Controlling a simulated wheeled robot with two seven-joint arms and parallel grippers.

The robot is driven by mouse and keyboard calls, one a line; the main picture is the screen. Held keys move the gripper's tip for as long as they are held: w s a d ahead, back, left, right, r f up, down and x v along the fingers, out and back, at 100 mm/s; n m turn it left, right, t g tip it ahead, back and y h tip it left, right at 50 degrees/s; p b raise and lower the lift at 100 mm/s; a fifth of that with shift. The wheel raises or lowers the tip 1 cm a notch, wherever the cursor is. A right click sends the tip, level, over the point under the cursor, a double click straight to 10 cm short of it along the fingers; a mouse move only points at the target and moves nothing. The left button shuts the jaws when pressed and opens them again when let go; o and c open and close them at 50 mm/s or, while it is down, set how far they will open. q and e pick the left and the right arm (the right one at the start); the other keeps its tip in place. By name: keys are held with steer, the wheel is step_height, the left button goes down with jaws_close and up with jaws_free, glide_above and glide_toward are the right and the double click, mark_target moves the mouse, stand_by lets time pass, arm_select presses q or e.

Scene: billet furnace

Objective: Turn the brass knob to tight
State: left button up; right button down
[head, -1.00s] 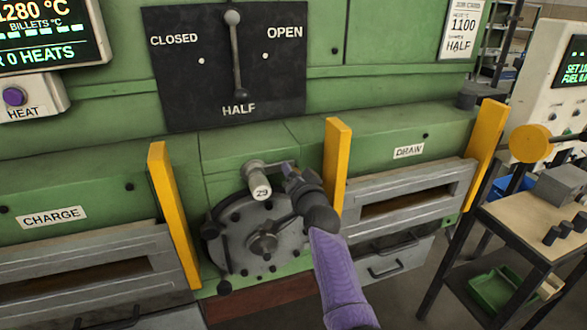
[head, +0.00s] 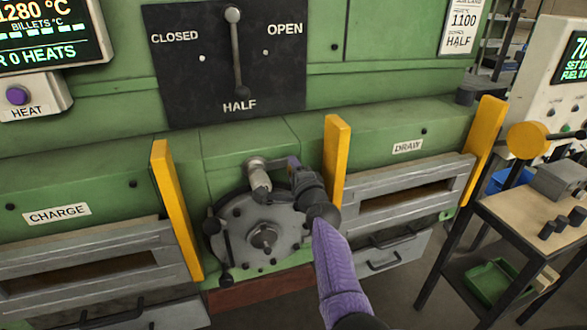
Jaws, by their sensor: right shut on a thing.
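No brass-coloured knob shows clearly. A grey fitting with a short tilted cylinder (head: 259,178) is at the top of the round grey door plate (head: 235,243), in the middle of the green furnace. My right gripper (head: 289,164) is at the right side of this fitting and is shut on part of it. The gripper's dark body hides the gripped part, so I cannot tell whether that part is the brass knob. No "tight" marking is readable. My left gripper is out of view.
Yellow posts (head: 176,212) and (head: 337,160) stand on both sides of the round plate. The black lever panel (head: 175,85) is above. The charge drawer (head: 85,262) is left, the draw drawer (head: 412,197) right. A side table (head: 520,215) stands farther right.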

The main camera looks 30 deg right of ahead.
steer(key=shift+m, duration=0.5)
stand_by(0.3)
steer(key=shift+c, duration=1.4)
jaws_free()
steer(key=shift+s+a+p, duration=0.1)
steer(key=shift+s+p, duration=0.25)
steer(key=shift+s, duration=0.05)
steer(key=p+v, duration=0.2)
steer(key=v, duration=0.7)
